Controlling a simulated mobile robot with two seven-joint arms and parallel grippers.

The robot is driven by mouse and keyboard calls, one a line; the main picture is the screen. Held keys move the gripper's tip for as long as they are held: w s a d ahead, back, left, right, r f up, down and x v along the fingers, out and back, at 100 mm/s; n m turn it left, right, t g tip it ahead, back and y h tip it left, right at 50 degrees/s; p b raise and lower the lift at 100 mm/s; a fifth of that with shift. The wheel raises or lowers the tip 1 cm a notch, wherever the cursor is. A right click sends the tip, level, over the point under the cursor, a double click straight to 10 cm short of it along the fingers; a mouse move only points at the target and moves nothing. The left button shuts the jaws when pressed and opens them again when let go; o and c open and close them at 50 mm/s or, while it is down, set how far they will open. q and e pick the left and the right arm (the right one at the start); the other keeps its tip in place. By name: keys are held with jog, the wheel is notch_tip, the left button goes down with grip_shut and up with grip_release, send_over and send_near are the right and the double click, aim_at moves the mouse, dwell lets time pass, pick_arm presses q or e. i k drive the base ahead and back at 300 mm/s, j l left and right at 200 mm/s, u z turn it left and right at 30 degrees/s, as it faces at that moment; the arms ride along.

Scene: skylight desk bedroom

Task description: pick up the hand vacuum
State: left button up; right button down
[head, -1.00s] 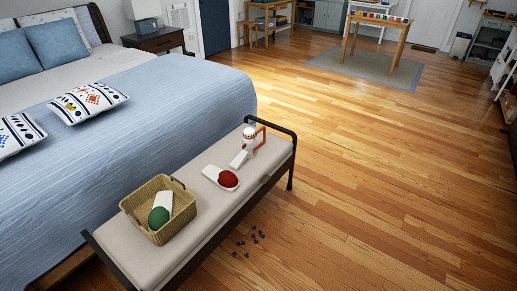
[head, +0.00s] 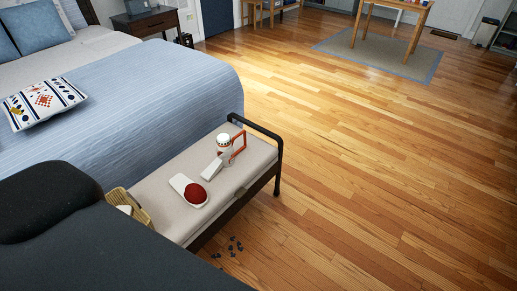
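The hand vacuum (head: 222,150) lies on the padded bench (head: 163,201) at the foot of the bed, toward the bench's far end. It has a white body, a red-orange handle loop and a pale nozzle pointing toward the near left. A white item with a dark red ball (head: 195,194) lies just in front of it on the cushion, apart from it. Neither of my grippers shows in the head view. A dark part of my own body covers the lower left and hides the near end of the bench.
A wicker basket (head: 140,212) on the bench is mostly hidden. Small dark bits (head: 232,246) lie on the floor beside the bench. The bed (head: 160,90) borders the bench on the left. A black metal rail (head: 262,131) rises at the bench's far end. The wood floor to the right is clear.

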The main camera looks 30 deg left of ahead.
aim_at(226, 159)
jog(key=i+l, duration=0.1)
jog(key=i, duration=1.25)
jog(key=i+u, duration=0.2)
jog(key=i, duration=0.15)
jog(key=i+l+u, duration=0.25)
jog(key=i, duration=0.15)
jog(key=i+l+u, duration=0.2)
jog(key=i, duration=0.15)
jog(key=i+u, duration=0.15)
jog(key=u, duration=0.3)
jog(key=i+u, duration=0.2)
jog(key=u, duration=0.25)
jog(key=i+l+u, duration=0.1)
jog(key=u, duration=0.35)
jog(key=i+l+u, duration=0.1)
jog(key=u, duration=0.25)
jog(key=i+l+u, duration=0.3)
jog(key=k+j, duration=0.05)
